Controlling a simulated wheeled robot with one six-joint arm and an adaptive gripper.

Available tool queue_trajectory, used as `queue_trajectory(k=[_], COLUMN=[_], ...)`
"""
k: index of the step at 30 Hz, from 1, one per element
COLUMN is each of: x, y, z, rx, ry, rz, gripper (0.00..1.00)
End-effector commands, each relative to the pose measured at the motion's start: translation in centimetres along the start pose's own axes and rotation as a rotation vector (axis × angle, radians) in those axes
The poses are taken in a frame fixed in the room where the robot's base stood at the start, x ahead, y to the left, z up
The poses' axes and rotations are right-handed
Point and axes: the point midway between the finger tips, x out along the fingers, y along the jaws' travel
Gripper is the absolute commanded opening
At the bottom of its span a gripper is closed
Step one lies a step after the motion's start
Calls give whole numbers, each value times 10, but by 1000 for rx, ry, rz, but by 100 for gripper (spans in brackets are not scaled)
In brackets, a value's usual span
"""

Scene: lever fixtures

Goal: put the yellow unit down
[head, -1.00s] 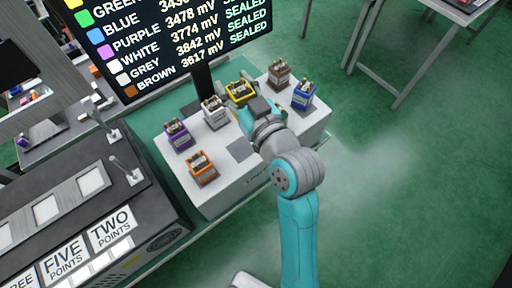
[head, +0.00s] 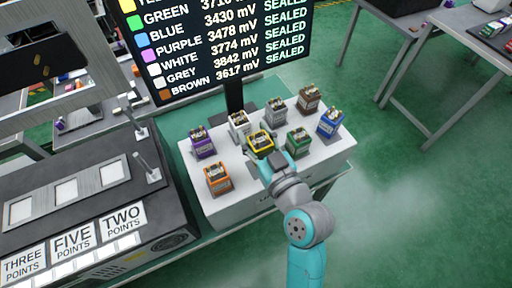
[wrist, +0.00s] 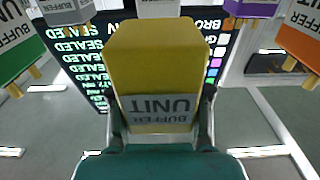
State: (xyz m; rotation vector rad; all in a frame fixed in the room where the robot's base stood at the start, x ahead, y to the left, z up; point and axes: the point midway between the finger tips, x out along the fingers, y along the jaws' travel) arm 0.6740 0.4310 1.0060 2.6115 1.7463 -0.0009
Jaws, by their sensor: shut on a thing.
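The yellow unit (head: 260,142) is a small box with a yellow casing and a pale front label, in the middle of the group on the white stand (head: 262,190). My gripper (head: 265,159) is shut on it from the near side. In the wrist view the yellow unit (wrist: 157,70) fills the middle, its label upside down, with a finger along each side. I cannot tell whether its base touches the stand; the gripper and arm hide its lower part.
Around it stand the purple (head: 202,142), white (head: 238,123), grey (head: 276,109), brown (head: 309,98), blue (head: 330,121), green (head: 298,141) and orange (head: 217,178) units. The screen (head: 220,45) rises behind. A lever console (head: 85,200) stands at left.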

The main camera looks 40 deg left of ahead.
Motion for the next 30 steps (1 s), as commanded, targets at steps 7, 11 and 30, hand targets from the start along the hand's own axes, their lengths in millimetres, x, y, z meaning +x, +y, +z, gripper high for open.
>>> queue_trajectory(k=[7,11,30], x=[0,0,0], y=[0,0,0], z=[31,44,51], rx=[3,1,0], ry=[-2,0,1], rz=[0,0,0], gripper=[7,7,73])
